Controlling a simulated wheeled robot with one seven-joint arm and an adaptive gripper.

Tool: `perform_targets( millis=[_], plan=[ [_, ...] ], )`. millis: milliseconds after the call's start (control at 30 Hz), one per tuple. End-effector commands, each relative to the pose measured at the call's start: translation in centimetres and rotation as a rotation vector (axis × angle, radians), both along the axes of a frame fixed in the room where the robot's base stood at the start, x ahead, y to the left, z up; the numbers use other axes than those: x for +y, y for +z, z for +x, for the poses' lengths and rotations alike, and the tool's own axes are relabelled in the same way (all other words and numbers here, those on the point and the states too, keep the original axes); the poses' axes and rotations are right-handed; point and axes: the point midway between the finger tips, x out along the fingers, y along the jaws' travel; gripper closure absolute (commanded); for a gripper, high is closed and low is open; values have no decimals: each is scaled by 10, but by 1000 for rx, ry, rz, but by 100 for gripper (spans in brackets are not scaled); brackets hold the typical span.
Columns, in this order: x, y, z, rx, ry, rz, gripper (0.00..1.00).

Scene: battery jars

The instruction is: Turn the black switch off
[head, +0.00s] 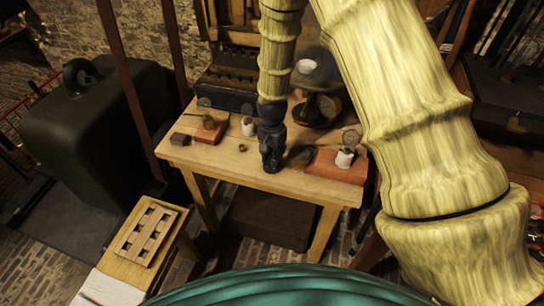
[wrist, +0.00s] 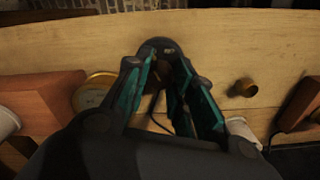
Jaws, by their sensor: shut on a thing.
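The black switch (wrist: 158,46) shows in the wrist view as a dark rounded body with a small pale marking, on the wooden table just beyond my fingertips. My gripper (wrist: 168,82) points down at it, its dark fingers with teal inner faces converged on the switch's brownish middle part. The exact contact is in shadow, and I cannot read the switch position. In the head view my gripper (head: 271,160) is a dark shape low over the table's front part, and it hides the switch.
A reddish block with a white jar (head: 343,158) stands right of my gripper, with a round disc (head: 301,154) between. Another block (head: 211,128) and white jar (head: 248,126) stand left. A small brass ring (head: 242,148) lies nearby on the table (head: 220,160).

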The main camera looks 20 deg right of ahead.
Motion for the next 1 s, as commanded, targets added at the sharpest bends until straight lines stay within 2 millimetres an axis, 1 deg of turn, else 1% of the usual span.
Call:
perform_targets(
  millis=[200, 433, 667, 1000],
  plan=[
    [0, 0, 1, -1, 165, 0, 100],
    [0, 0, 1, -1, 286, 0, 100],
    [0, 0, 1, -1, 345, 0, 100],
    [0, 1, 1, -2, 359, -1, 100]
  ],
)
